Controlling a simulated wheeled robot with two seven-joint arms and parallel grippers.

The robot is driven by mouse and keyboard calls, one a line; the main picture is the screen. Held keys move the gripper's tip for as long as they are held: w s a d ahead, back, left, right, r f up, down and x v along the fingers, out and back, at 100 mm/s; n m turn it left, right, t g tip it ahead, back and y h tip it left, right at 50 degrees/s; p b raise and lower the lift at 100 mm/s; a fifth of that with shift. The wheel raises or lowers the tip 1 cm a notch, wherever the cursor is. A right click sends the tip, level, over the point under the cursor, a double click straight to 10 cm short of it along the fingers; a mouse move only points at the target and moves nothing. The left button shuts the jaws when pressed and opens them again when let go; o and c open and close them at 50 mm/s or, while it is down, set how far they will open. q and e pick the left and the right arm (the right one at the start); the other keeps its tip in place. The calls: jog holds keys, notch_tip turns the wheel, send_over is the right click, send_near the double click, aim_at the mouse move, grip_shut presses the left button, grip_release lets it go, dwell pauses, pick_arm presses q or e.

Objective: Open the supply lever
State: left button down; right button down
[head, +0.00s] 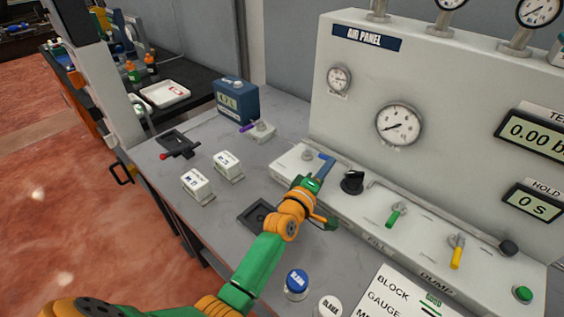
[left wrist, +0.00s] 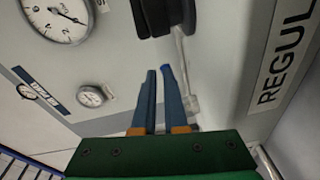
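The supply lever (head: 328,157) is a blue handle by a grey hub at the left end of the air panel's front ledge. My left gripper (head: 322,170) is right at it and partly covers it. In the left wrist view, the two slate-blue fingers of my left gripper (left wrist: 160,75) are close together with a narrow gap between them. I see nothing held in that gap. A brighter blue patch by the right fingertip may be the lever's handle; I cannot tell whether they touch. My right gripper is in neither view.
A black regulator knob (head: 352,182) stands just right of my left gripper, with a green lever (head: 396,215) and a yellow lever (head: 457,250) further right. White blocks (head: 228,165) and a dark blue box (head: 237,100) stand on the grey bench.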

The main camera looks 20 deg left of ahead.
pick_arm(q)
jog(key=shift+s+d, duration=0.1)
jog(key=shift+s, duration=0.3)
jog(key=s, duration=0.2)
jog(key=s+a, duration=0.1)
jog(key=s, duration=0.3)
jog(key=shift+s+a+r, duration=0.15)
jog(key=shift+s+a, duration=0.05)
jog(key=shift+a, duration=0.05)
jog(key=shift+w, duration=0.1)
jog(key=shift+w+d, duration=0.1)
jog(key=shift+w, duration=0.05)
